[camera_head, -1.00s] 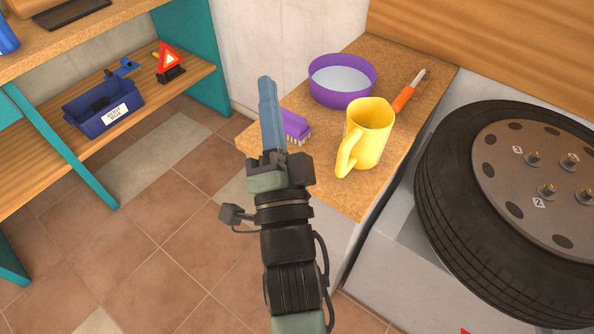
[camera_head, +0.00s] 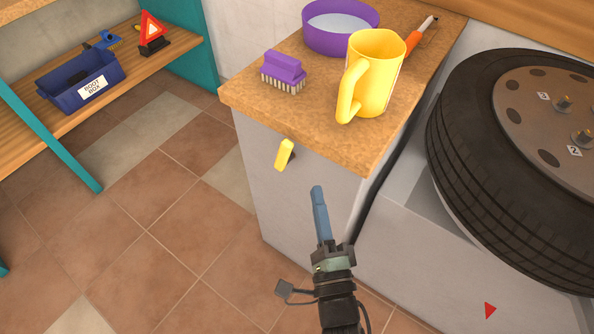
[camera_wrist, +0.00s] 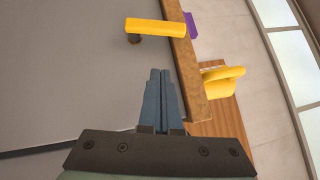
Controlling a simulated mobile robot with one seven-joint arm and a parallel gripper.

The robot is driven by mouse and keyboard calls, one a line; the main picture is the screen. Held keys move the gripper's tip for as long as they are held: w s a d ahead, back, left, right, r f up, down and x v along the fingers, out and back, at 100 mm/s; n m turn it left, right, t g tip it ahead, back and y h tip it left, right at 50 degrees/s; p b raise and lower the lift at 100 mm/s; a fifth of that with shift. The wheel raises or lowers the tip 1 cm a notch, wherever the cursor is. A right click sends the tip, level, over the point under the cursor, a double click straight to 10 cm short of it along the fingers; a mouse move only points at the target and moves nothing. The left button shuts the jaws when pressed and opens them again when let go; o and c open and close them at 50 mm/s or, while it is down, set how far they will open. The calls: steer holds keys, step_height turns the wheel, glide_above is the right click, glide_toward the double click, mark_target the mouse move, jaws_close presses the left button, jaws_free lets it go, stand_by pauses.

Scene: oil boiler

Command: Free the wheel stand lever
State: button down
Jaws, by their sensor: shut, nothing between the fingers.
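A yellow lever-like handle (camera_head: 284,154) sticks out from the grey front below the wooden counter. It also shows in the wrist view (camera_wrist: 155,27), with a dark pivot under one end. I cannot tell whether it is the stand's lever. My gripper (camera_head: 317,192) is shut and empty, in front of the grey cabinet, to the right of the handle and lower in the picture, apart from it. In the wrist view the closed fingers (camera_wrist: 161,75) point towards the handle. A black tyre on a wheel (camera_head: 500,150) lies on a grey stand (camera_head: 430,240) at the right.
On the counter (camera_head: 310,125) are a yellow mug (camera_head: 377,75), a purple brush (camera_head: 284,70), a purple bowl (camera_head: 340,40) and an orange-handled tool (camera_head: 420,38). The tiled floor at left is clear.

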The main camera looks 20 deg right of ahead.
mark_target(289, 155)
steer(key=w+a+r+b, duration=0.1)
steer(key=w+a, duration=0.1)
steer(key=w, duration=0.4)
steer(key=shift+w+r, duration=0.2)
steer(key=shift+r, duration=0.15)
steer(key=r+n+g+p, duration=0.1)
steer(key=p, duration=0.4)
steer(key=w+n+g+p, duration=0.1)
steer(key=p, duration=0.4)
steer(key=shift+a+r+y+p, duration=0.3)
steer(key=shift+r, duration=0.05)
steer(key=shift+f+n, duration=0.15)
steer(key=shift+n, duration=0.15)
